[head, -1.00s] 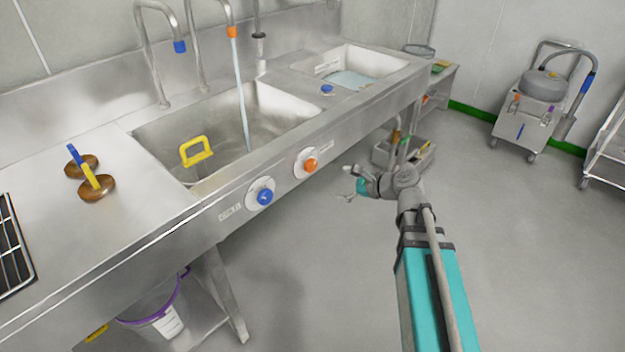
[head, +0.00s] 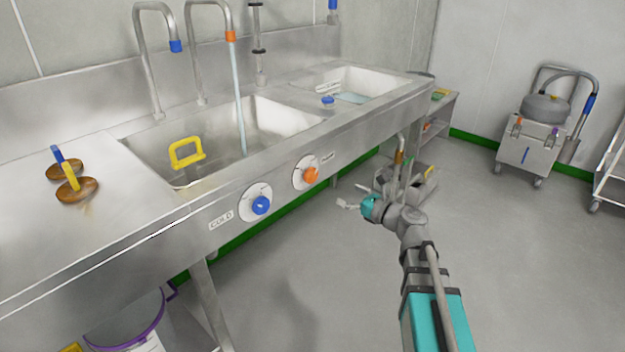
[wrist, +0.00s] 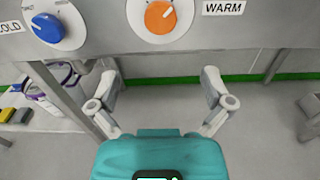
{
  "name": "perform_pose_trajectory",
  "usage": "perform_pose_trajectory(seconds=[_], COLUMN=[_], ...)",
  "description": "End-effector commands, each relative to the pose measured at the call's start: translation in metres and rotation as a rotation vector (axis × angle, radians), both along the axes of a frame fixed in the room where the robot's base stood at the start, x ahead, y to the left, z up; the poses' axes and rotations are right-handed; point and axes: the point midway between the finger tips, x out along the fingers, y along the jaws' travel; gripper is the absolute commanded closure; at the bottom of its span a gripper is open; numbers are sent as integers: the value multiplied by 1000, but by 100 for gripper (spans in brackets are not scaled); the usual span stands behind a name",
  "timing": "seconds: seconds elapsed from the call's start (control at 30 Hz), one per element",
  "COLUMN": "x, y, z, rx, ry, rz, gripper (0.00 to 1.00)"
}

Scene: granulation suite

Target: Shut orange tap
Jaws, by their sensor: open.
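The orange tap knob (head: 311,174) sits on a white dial on the front panel of the steel sink, beside a label. In the wrist view the orange knob (wrist: 160,17) is above and between my fingers, next to a label reading WARM. A stream of water (head: 240,105) runs from the orange-tipped spout (head: 230,36) into the large basin. My gripper (head: 346,205) is open and empty, in front of the panel, to the right of and lower than the orange knob. In the wrist view my gripper (wrist: 161,88) shows both fingers spread apart, not touching the knob.
A blue knob (head: 261,205), labelled COLD, is left of the orange one. A yellow handle (head: 187,152) stands in the basin. A purple-rimmed bucket (head: 130,330) is under the counter. A wheeled machine (head: 537,125) stands at the back right.

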Motion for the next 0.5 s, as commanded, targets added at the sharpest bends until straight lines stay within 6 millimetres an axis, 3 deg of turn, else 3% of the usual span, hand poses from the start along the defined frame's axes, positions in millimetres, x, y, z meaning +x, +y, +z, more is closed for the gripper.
perform_pose_trajectory(seconds=[0.5], x=[9], y=[10], z=[0], rx=[-3], ry=[-2], rz=[1], gripper=[0])
